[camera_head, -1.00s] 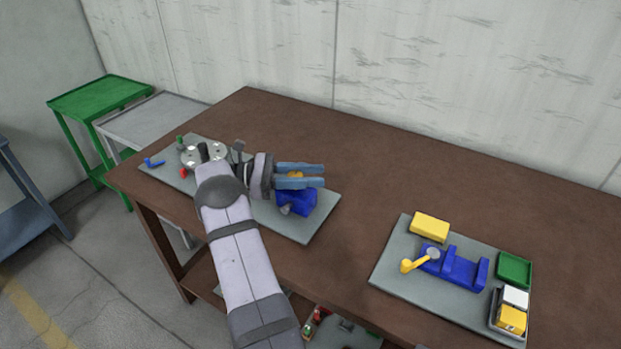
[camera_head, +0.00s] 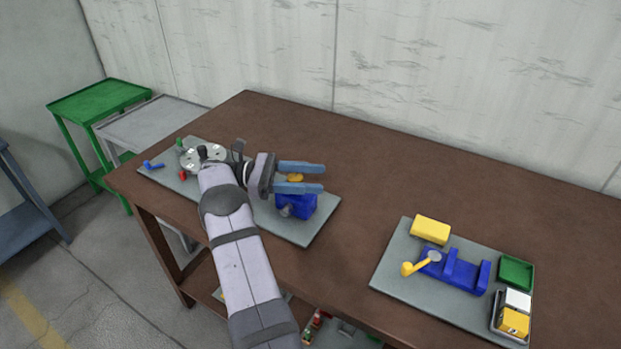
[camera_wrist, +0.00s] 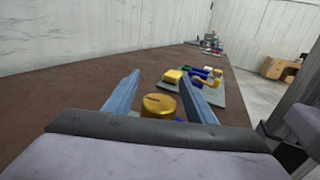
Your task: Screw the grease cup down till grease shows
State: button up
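The grease cup, a round yellow-gold cap (camera_head: 295,178), sits above a blue block (camera_head: 297,205) on the left grey plate. In the wrist view the cap (camera_wrist: 158,106) shows a dark slot mark on its top. My gripper (camera_head: 322,177) reaches in from the left with two blue fingers, spread wide. In the wrist view my gripper (camera_wrist: 165,80) has one finger on each side of the cap, with a visible gap on the left side. Whether the right finger touches the cap is hard to tell. No grease can be made out.
The left grey plate (camera_head: 312,228) also holds a round disc with knobs (camera_head: 203,155) and a blue handle (camera_head: 153,165). The right plate (camera_head: 400,268) carries a yellow block (camera_head: 430,229), a blue fixture (camera_head: 455,270) and a green tray (camera_head: 515,271). Bare brown tabletop lies between the plates.

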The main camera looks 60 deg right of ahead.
notch_tip(320, 180, up, 10)
jog(key=p, duration=0.4)
dwell(0.4)
dwell(0.5)
